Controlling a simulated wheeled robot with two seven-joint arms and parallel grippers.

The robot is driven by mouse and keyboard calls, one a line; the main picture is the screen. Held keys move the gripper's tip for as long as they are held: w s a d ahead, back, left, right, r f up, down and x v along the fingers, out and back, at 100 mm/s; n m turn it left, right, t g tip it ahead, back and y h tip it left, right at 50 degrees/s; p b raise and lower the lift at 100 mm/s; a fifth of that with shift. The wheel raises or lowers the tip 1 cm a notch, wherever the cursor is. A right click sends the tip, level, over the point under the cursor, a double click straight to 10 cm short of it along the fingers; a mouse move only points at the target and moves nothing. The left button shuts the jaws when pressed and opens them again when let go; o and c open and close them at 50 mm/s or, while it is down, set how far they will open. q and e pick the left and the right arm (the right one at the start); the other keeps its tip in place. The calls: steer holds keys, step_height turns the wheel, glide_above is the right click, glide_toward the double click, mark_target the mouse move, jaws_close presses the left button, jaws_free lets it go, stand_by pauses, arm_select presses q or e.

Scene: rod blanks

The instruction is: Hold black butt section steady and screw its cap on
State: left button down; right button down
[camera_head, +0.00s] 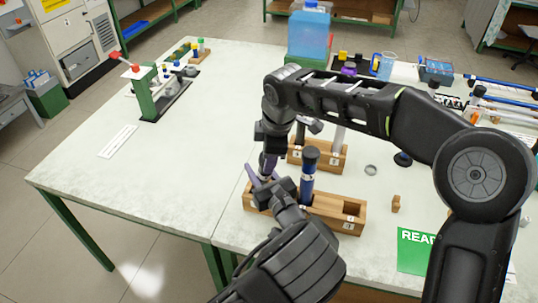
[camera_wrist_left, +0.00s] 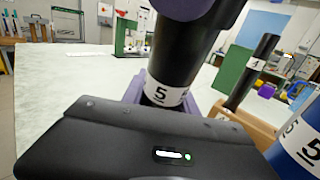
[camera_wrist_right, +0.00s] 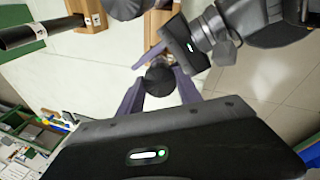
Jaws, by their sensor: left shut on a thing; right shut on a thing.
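The black butt section (camera_wrist_left: 175,60), a black rod with a white "5" band, stands roughly upright in the left wrist view. My left gripper (camera_head: 266,178) is shut on it low down, with purple fingers either side of the band. My right gripper (camera_head: 268,152) comes from above, its fingers shut on a black round cap (camera_wrist_right: 160,82) at the rod's top. The cap's underside is hidden, so I cannot tell how far it is seated. The wooden block (camera_head: 337,213) is below, partly covered by my left gripper.
A blue rod with a black top (camera_head: 308,178) stands close by in the block. A second wooden block (camera_head: 331,158) is behind. A metal ring (camera_head: 371,169), a small wooden piece (camera_head: 396,204) and a green card (camera_head: 415,250) lie to the right.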

steer(key=m, duration=0.5)
steer(key=shift+m, duration=0.4)
steer(key=m, duration=0.3)
steer(key=shift+a, duration=0.1)
steer(key=m, duration=0.7)
steer(key=c, duration=0.7)
jaws_free()
steer(key=v, duration=1.2)
arm_select(q)
steer(key=c, duration=0.9)
jaws_free()
